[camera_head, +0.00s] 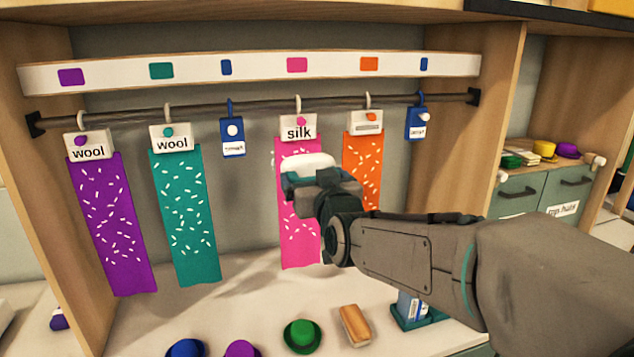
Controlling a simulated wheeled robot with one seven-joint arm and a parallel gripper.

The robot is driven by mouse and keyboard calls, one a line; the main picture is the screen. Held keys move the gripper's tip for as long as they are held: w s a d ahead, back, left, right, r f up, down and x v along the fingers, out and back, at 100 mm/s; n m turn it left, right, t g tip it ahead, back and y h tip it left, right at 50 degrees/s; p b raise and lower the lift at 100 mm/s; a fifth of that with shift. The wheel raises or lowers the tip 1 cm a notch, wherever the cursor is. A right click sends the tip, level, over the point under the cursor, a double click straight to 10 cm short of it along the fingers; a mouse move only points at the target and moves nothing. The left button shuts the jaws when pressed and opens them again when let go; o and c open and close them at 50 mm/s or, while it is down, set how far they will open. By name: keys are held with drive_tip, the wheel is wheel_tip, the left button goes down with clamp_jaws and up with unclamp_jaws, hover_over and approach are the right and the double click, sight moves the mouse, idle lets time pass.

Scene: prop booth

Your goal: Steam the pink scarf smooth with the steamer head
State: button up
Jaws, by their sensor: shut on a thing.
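The pink scarf (296,243) hangs from the rail under a tag (298,131) reading "silk". White flecks show on it above and below my gripper. My gripper (314,182) is in front of the scarf's upper middle. It is shut on the steamer head (308,163), a white and teal piece whose white part faces the scarf. I cannot tell whether the steamer head touches the cloth. My gripper and the steamer head hide part of the scarf's middle.
A purple scarf (110,225) and a teal scarf (184,220), both tagged "wool", hang left; an orange scarf (361,165) hangs close right. Small hats and a wooden brush (354,325) lie below. A teal-based stand (407,318) is partly behind my arm.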

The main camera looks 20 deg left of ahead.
sight(311, 173)
drive_tip(key=shift+x, duration=1.9)
wheel_tip(311, 173, down, 19)
drive_tip(key=b, duration=1.8)
drive_tip(key=shift+b, duration=0.4)
drive_tip(key=shift+s, duration=0.1)
idle(1.2)
drive_tip(key=v, duration=1.5)
drive_tip(key=shift+b, duration=0.35)
drive_tip(key=shift+d+f, duration=0.1)
